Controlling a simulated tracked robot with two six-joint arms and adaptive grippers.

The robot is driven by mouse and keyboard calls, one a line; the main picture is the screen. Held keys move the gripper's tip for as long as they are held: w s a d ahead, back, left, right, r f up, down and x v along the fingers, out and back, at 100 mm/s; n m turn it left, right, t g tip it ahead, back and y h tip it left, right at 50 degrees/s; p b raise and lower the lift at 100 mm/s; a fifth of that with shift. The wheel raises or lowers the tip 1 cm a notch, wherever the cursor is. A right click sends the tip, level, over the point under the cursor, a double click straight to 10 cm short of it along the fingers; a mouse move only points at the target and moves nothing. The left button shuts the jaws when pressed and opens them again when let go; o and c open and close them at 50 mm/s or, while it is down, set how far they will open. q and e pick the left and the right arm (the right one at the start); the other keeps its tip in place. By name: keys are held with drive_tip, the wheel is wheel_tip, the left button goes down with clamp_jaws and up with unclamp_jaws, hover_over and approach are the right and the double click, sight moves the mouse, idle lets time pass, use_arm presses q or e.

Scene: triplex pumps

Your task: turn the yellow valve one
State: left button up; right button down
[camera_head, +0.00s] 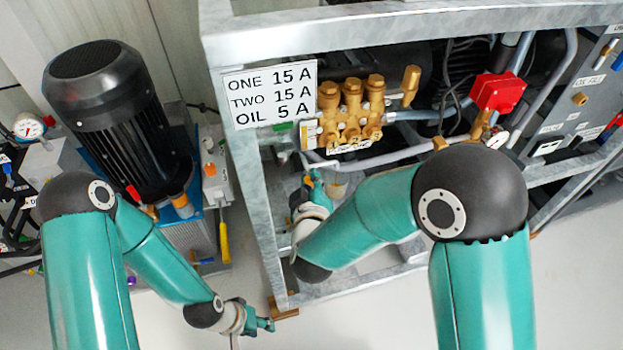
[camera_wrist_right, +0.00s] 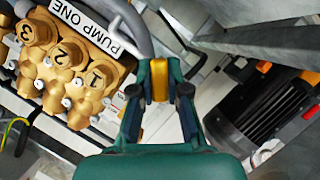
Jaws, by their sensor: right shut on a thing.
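My right gripper (camera_wrist_right: 159,85) is shut on a yellow valve handle (camera_wrist_right: 160,100), which shows as a narrow strip between the two teal fingers. Most of the handle and the valve behind it are hidden by the fingers. In the head view my right gripper (camera_head: 314,178) is just below the brass pump block (camera_head: 350,118), inside the frame; the handle cannot be made out there. The block also shows in the wrist view (camera_wrist_right: 70,75), labelled PUMP ONE. My left gripper (camera_head: 267,323) hangs low near the frame's bottom corner, apart from the valve; its finger opening is too small to judge.
A galvanised frame (camera_head: 240,150) surrounds the pump, with a white sign (camera_head: 270,92) on its corner. Pipes and hoses run close beside the right gripper. A red-topped valve (camera_head: 498,92) is at right. A black motor (camera_head: 115,115) stands at left. The floor in front is bare.

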drive_tip(key=shift+a, duration=0.1)
drive_tip(key=c, duration=1.1)
unclamp_jaws()
drive_tip(key=shift+c, duration=0.2)
drive_tip(key=v, duration=0.7)
drive_tip(key=shift+s, duration=0.25)
